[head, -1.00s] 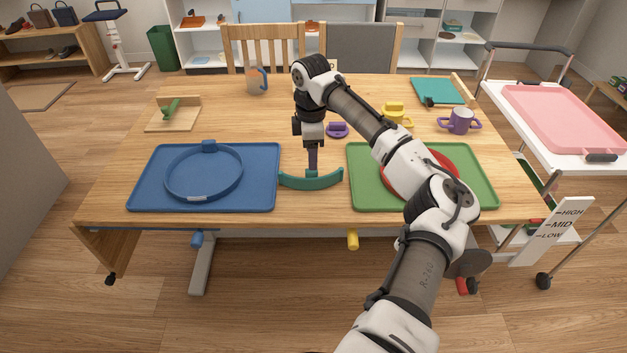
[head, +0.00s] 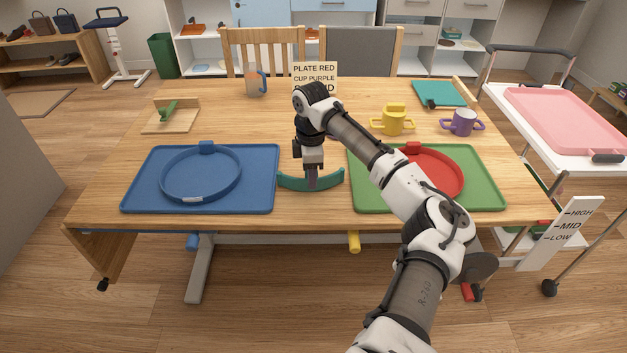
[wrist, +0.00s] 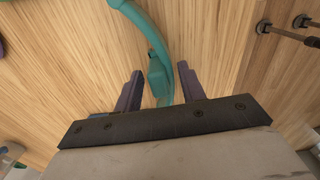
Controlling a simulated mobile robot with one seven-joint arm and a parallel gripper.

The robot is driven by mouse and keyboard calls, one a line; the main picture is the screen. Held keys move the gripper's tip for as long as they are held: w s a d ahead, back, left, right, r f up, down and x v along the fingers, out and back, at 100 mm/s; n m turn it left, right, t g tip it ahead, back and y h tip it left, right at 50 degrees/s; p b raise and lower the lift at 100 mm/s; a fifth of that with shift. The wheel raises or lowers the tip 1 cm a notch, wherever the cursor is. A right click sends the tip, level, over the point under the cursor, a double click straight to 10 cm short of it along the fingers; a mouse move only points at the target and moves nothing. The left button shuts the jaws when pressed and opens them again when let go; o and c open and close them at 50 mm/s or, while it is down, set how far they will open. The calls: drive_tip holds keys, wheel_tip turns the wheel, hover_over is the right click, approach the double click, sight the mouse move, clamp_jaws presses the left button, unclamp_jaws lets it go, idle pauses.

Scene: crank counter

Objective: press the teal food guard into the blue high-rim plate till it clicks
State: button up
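The teal food guard (head: 330,182), a curved strip with a small tab, lies on the bare table between the two trays. In the wrist view the guard (wrist: 157,72) curves away, its tab between the fingertips. My gripper (head: 311,182) points down over the guard's middle. Its purple fingers (wrist: 159,88) are apart, one on each side of the tab, with visible gaps. The blue high-rim plate (head: 163,178) sits on the blue tray (head: 262,193) at the left. It has a raised block at its back rim and a pale mark at the front.
A green tray (head: 487,192) with a red plate (head: 440,172) is at right, partly behind my arm. A yellow cup (head: 393,121), purple cup (head: 461,122), mug (head: 254,80) and wooden stand (head: 160,125) stand farther back. A sign (head: 315,75) is partly covered by my arm.

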clamp_jaws()
drive_tip(key=shift+r+p, duration=2.35)
drive_tip(key=shift+r, duration=0.2)
drive_tip(key=shift+f, duration=0.1)
